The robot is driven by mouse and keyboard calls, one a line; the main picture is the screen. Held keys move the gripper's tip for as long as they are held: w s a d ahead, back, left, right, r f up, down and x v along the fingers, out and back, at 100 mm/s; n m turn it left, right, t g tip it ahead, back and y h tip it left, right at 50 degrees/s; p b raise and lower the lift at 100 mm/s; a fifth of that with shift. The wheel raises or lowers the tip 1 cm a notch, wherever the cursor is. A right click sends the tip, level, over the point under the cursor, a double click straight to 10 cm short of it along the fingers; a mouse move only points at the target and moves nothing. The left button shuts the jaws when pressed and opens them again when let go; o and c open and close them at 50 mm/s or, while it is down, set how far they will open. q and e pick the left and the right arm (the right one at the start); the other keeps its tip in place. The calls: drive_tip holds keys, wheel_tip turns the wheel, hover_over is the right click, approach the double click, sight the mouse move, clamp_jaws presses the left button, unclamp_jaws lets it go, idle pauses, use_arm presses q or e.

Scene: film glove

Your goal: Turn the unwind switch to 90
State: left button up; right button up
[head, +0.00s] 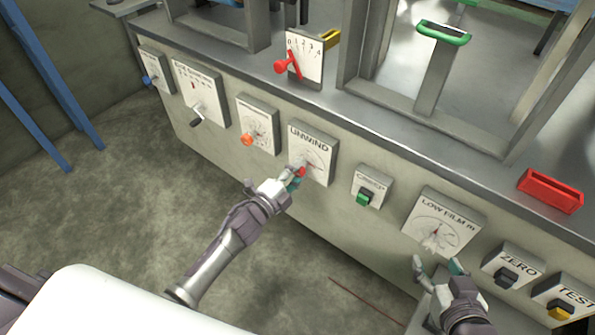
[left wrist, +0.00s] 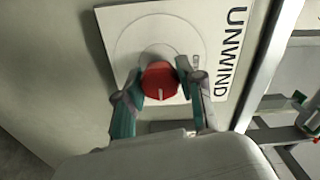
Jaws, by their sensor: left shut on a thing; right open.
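The UNWIND panel (head: 322,143) is a white plate with a dial on the machine's front, and it fills much of the left wrist view (left wrist: 205,30). Its red knob (left wrist: 161,82) sits in the middle of the dial with a pale pointer line on it; it also shows in the head view (head: 301,172). My left gripper (head: 292,178) is shut on the red knob, with one finger on either side in the left wrist view (left wrist: 160,88). My right gripper (head: 438,264) is open and empty, in front of the LOW FILM panel's lower part.
The LOW FILM panel (head: 452,212), a green switch (head: 364,197), a ZERO panel (head: 517,260) and a TEST panel (head: 572,291) lie to the right. An orange knob (head: 247,139) is to the left. A red lever (head: 287,66) and a red tray (head: 550,191) are on top.

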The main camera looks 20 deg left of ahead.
use_arm(q)
drive_tip(key=shift+f, duration=0.1)
drive_tip(key=o, duration=1.2)
drive_tip(key=shift+c, duration=0.2)
drive_tip(key=shift+s, duration=0.1)
drive_tip(key=v, duration=1.2)
